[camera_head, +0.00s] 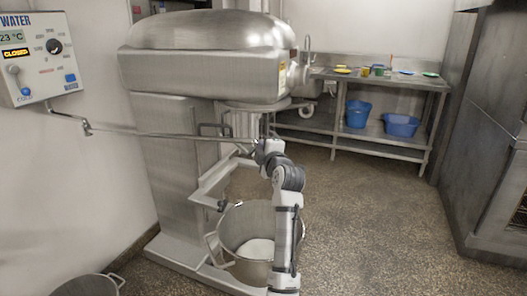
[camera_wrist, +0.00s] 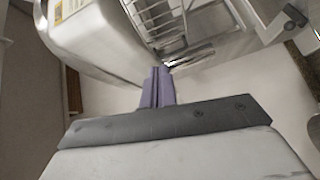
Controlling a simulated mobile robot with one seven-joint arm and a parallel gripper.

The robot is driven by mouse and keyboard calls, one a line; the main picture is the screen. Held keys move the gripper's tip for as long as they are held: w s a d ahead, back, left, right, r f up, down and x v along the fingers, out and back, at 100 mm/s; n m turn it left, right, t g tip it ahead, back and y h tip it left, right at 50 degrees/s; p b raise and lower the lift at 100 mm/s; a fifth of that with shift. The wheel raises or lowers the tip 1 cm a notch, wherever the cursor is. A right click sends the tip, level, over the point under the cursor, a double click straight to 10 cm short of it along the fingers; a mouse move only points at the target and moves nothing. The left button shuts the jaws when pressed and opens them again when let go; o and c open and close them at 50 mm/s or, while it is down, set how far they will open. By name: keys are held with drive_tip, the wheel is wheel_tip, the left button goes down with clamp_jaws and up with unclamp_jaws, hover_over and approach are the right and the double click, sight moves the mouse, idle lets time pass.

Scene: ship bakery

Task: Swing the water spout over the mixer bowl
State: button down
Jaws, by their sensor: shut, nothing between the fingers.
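The water spout (camera_head: 160,133) is a thin metal pipe. It runs from under the water panel, bends, and reaches right across the front of the mixer column to near my gripper. The mixer bowl (camera_head: 216,247) is a steel bowl with white contents, low at the mixer's base, partly hidden by my arm. My gripper (camera_head: 243,150) is beside the spout's far end, below the mixer head and above the bowl's level; whether they touch I cannot tell. In the wrist view its purple fingers (camera_wrist: 158,88) are together and empty. I cannot make out the spout clearly there.
The mixer head (camera_head: 205,65) overhangs my gripper; its wire guard (camera_wrist: 165,20) shows in the wrist view. The water panel (camera_head: 38,55) reads CLOSED. Another pot (camera_head: 88,286) stands at bottom left. A steel table (camera_head: 385,82) with blue tubs stands behind. The floor at right is clear.

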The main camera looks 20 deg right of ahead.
drive_tip(key=shift+w+d, duration=0.25)
drive_tip(key=shift+w, duration=0.1)
drive_tip(key=shift+s, duration=0.15)
